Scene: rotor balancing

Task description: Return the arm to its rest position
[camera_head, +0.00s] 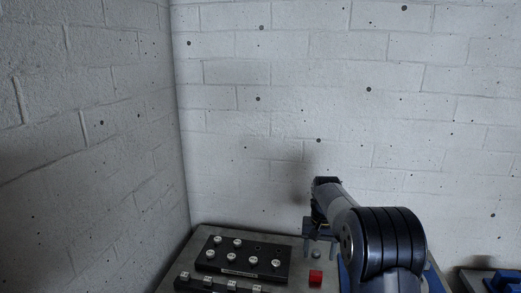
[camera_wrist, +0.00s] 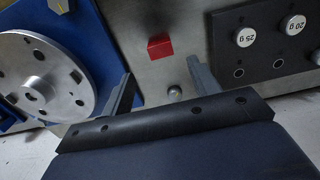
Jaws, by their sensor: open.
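My gripper (camera_head: 319,240) hangs over the bench (camera_head: 213,231) with my arm reaching in from the right. In the wrist view my gripper (camera_wrist: 159,68) has its two fingers apart with nothing between them. A silver rotor disc (camera_wrist: 35,70) with holes sits on a blue base (camera_wrist: 113,40) at left in the wrist view. My arm hides most of that area in the head view.
A black weight rack (camera_head: 218,264) holds several silver weights and has empty holes; weights marked 25 g (camera_wrist: 245,37) and 20 g (camera_wrist: 294,25) show. A second row (camera_head: 209,284) stands in front. White brick walls close the corner.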

